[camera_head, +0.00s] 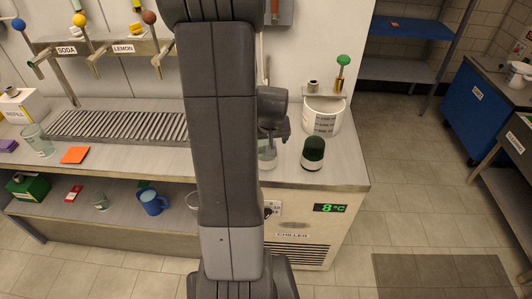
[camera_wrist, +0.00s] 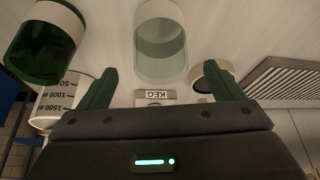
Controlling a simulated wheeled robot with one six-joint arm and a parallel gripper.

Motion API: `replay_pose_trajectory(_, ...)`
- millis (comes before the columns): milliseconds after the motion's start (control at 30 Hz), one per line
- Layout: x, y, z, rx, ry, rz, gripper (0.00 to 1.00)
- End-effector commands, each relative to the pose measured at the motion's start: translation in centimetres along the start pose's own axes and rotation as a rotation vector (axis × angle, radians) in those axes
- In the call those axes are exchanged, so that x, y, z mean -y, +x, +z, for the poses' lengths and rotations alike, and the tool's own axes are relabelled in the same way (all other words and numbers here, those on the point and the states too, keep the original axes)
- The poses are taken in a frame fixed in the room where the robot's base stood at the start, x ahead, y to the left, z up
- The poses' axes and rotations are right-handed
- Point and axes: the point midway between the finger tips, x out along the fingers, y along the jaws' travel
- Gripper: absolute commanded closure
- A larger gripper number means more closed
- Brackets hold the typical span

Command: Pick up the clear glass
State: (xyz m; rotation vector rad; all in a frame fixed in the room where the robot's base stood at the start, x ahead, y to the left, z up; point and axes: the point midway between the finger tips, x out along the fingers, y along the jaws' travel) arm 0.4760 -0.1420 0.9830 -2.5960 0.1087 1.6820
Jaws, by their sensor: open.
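A clear glass (camera_head: 267,157) stands on the counter just right of my arm, partly hidden by it in the head view. In the wrist view the clear glass (camera_wrist: 160,52) lies ahead between my two fingers, with a pale band on it. My gripper (camera_wrist: 161,70) is open and empty, its fingers spread wider than the glass and not visibly touching it. In the head view my gripper (camera_head: 274,128) is close above the glass, its fingers mostly hidden. Another clear glass (camera_head: 37,140) stands at the counter's left end.
A dark green glass (camera_head: 313,153) stands right of the clear glass, with a white measuring bucket (camera_head: 322,117) behind it. A drip grate (camera_head: 118,125) lies left under the taps. The lower shelf holds a blue mug (camera_head: 152,202) and a green box (camera_head: 28,187).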

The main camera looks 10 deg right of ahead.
Motion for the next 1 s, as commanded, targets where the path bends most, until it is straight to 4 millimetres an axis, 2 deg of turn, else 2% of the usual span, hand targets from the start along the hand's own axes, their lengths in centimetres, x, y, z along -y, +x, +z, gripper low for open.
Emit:
replay_pose_trajectory(100, 0.0, 1.0, 0.0, 0.002, -0.001, 0.000, 0.13)
replay_pose_trajectory(367, 0.0, 1.9, -0.1, 0.002, -0.002, 0.000, 0.13)
replay_pose_trajectory(733, 0.1, 5.8, -0.2, 0.002, 0.000, 0.000, 0.13)
replay_pose_trajectory(1000, 0.1, 6.6, -0.3, 0.000, -0.001, 0.000, 0.13)
